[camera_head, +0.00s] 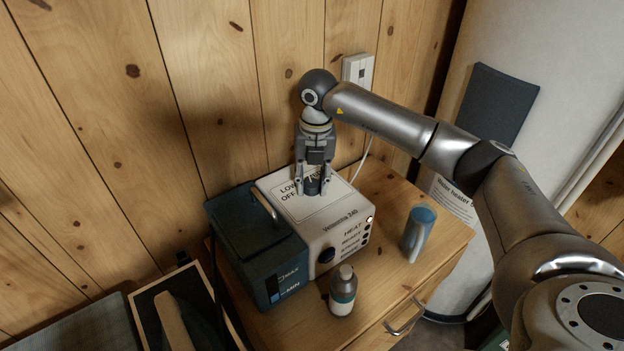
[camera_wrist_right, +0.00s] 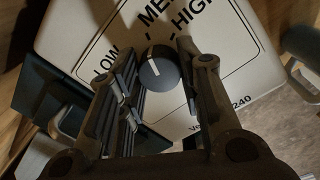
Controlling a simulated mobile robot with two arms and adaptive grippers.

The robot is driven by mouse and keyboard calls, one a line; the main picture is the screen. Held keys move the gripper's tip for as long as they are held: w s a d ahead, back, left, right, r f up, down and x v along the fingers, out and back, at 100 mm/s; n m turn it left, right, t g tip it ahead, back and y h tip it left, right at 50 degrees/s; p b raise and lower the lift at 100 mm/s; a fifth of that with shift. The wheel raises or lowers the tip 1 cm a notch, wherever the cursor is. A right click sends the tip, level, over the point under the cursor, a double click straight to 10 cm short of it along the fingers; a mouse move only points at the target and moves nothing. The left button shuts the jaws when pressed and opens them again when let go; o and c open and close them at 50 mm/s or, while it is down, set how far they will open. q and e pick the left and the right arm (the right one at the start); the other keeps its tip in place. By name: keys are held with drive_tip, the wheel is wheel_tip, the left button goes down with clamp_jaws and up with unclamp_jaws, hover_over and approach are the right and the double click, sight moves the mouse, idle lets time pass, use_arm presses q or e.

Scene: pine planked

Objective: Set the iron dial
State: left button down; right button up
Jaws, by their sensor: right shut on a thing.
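The iron dial is a dark round knob (camera_wrist_right: 157,72) with a white pointer line. It sits on the white top panel of the steam station (camera_head: 345,215), among printed labels; LOW and OFF read in the head view, and LOW, part of MED and HIGH in the right wrist view. My right gripper (camera_head: 313,190) comes down from above and is shut on the dial, one finger on each side. The fingers hide part of the dial and of the labels. I cannot tell exactly which label the pointer meets. My left gripper is not in view.
The station's dark teal tank (camera_head: 262,262) is on its left side. A bottle (camera_head: 343,291) stands in front and a blue-grey cup-like object (camera_head: 417,235) to the right on the wooden cabinet (camera_head: 440,250). The pine wall (camera_head: 200,90) is close behind. A wooden box (camera_head: 150,295) is at lower left.

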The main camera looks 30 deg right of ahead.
sight(315, 183)
drive_tip(key=o, duration=1.1)
drive_tip(key=shift+c, duration=0.2)
drive_tip(key=shift+r, duration=0.1)
wheel_tip(315, 183, up, 12)
drive_tip(key=shift+d, duration=0.3)
drive_tip(key=shift+s+f, duration=0.2)
